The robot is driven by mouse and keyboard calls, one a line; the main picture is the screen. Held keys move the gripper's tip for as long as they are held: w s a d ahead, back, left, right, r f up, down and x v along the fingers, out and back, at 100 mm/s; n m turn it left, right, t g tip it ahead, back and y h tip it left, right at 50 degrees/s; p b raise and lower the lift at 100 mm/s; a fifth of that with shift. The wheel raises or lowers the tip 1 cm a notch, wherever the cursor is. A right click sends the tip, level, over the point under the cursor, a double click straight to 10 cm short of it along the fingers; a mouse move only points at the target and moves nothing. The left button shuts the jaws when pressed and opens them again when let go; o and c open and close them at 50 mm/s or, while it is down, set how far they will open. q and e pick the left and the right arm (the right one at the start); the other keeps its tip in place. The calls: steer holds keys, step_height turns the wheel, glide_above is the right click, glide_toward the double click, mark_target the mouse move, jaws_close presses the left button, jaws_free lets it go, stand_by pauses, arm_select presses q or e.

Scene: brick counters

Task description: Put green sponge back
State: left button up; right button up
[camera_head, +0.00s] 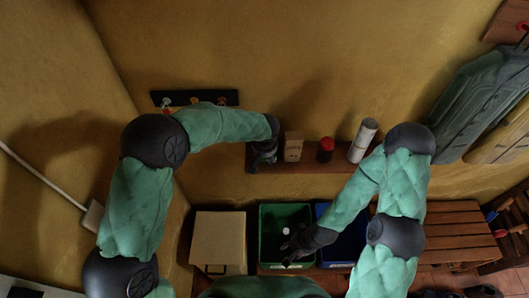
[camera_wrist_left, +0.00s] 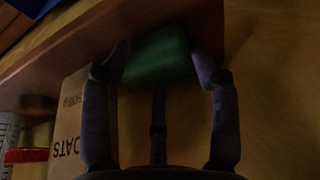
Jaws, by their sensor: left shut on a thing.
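The green sponge (camera_wrist_left: 158,58) is between the fingers of my left gripper (camera_wrist_left: 168,62) in the left wrist view, touching or very close to the wooden shelf (camera_wrist_left: 65,50). In the head view my left gripper (camera_head: 263,160) is at the left end of the wall shelf (camera_head: 285,169), just left of a tan carton; the sponge cannot be made out there. My left gripper is shut on the sponge. My right gripper (camera_head: 290,256) hangs low over the green bin (camera_head: 264,256); its finger opening is unclear.
The shelf holds a tan oats carton (camera_head: 293,147), a red-lidded jar (camera_head: 325,149) and a whitish cylinder (camera_head: 362,140). A hook rack (camera_head: 194,98) is on the wall above left. A cream box (camera_head: 219,238) and a blue bin (camera_head: 343,247) flank the green bin.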

arm_select(q)
steer(key=o, duration=1)
steer(key=shift+f, duration=0.1)
steer(key=shift+o, duration=0.2)
steer(key=shift+s, duration=0.1)
steer(key=v, duration=1.2)
steer(key=shift+p, duration=0.35)
